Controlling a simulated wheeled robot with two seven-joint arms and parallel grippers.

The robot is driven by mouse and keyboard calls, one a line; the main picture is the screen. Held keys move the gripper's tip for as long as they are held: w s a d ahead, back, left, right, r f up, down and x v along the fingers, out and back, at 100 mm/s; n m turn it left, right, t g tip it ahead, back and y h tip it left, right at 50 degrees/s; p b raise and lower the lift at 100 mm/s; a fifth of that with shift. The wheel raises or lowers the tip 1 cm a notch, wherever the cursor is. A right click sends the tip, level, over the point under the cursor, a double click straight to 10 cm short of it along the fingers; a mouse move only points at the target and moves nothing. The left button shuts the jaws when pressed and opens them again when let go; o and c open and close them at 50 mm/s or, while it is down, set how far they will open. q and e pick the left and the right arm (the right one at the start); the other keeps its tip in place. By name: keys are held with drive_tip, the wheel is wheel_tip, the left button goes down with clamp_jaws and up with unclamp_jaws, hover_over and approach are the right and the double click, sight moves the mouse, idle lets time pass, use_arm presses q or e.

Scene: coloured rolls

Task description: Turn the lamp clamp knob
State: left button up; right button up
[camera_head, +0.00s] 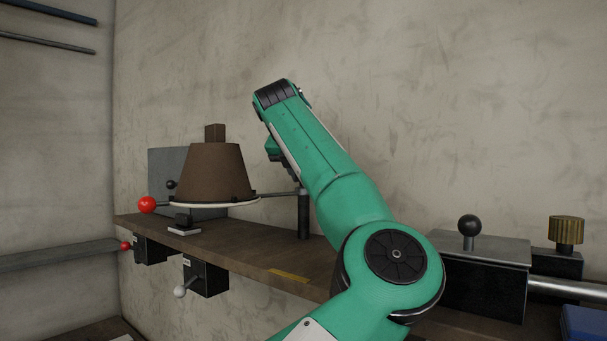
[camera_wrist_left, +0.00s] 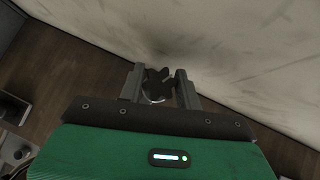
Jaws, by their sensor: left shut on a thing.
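A dark, lobed knob (camera_wrist_left: 158,77), apparently the lamp clamp knob, sits between the two fingers of my left gripper (camera_wrist_left: 157,87) in the left wrist view. The gripper is shut on it; a pale rounded edge shows just below the knob. In the head view my green left arm covers the knob and most of the hand. A dark upright post (camera_head: 303,215) stands on the wooden shelf beside my forearm, with a thin horizontal rod running left from it toward a brown cone-shaped shade (camera_head: 212,175). My right gripper is in neither view.
The wooden shelf (camera_head: 240,247) runs along the wall. A red ball handle (camera_head: 147,205) is left of the shade. Black boxes with a red and a white knob (camera_head: 180,291) hang under the shelf edge. A black-knobbed box (camera_head: 485,275) and a brass knob (camera_head: 566,230) are at right.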

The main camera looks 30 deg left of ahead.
use_arm(q)
drive_tip(key=o, duration=1)
drive_tip(key=shift+s+r, duration=0.15)
drive_tip(key=shift+s, duration=0.05)
drive_tip(key=shift+b+v, duration=2.4)
drive_tip(key=shift+v, duration=4.2)
drive_tip(key=shift+d, duration=0.1)
